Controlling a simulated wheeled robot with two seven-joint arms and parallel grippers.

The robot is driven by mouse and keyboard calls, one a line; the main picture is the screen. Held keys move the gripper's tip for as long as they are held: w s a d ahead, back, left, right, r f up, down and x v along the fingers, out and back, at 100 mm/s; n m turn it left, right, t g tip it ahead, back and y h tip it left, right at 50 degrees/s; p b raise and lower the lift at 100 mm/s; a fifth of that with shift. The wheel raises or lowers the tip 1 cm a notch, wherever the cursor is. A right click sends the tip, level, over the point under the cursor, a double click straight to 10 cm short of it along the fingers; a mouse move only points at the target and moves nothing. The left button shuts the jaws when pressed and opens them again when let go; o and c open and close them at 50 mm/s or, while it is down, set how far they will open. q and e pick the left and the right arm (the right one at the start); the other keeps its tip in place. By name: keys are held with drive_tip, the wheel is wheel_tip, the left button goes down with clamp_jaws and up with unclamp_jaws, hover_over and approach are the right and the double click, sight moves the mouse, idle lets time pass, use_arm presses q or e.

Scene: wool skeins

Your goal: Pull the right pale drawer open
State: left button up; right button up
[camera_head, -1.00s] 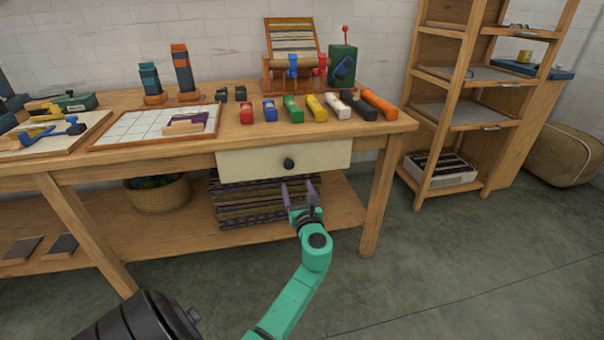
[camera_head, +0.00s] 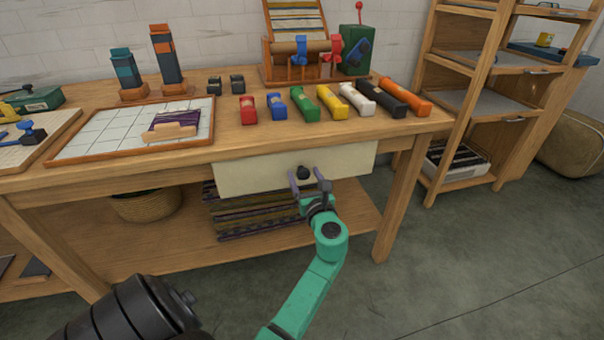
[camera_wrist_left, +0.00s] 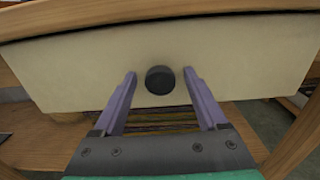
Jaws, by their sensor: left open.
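The pale drawer (camera_head: 240,175) sits under the right part of the wooden table's top, and its front looks shut. Its round dark knob (camera_head: 303,172) is at the middle of the front. My left gripper (camera_head: 309,175) is open in front of the drawer. In the left wrist view, the knob (camera_wrist_left: 160,80) shows between the spread purple fingertips (camera_wrist_left: 159,73), with a gap on both sides. I cannot tell how far the tips reach past it. The drawer front (camera_wrist_left: 80,65) fills the upper part of that view. My right gripper is not in view.
Several coloured wool skeins (camera_head: 333,101) lie in a row on the wooden table (camera_head: 225,130) above the drawer. Striped folded cloth (camera_head: 250,215) lies on the lower shelf, beneath the drawer. A wooden shelf unit (camera_head: 460,140) stands at right. Floor at the lower right is clear.

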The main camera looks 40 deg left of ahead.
use_arm(q)
drive_tip(key=shift+d, duration=0.1)
clamp_jaws()
idle(1.2)
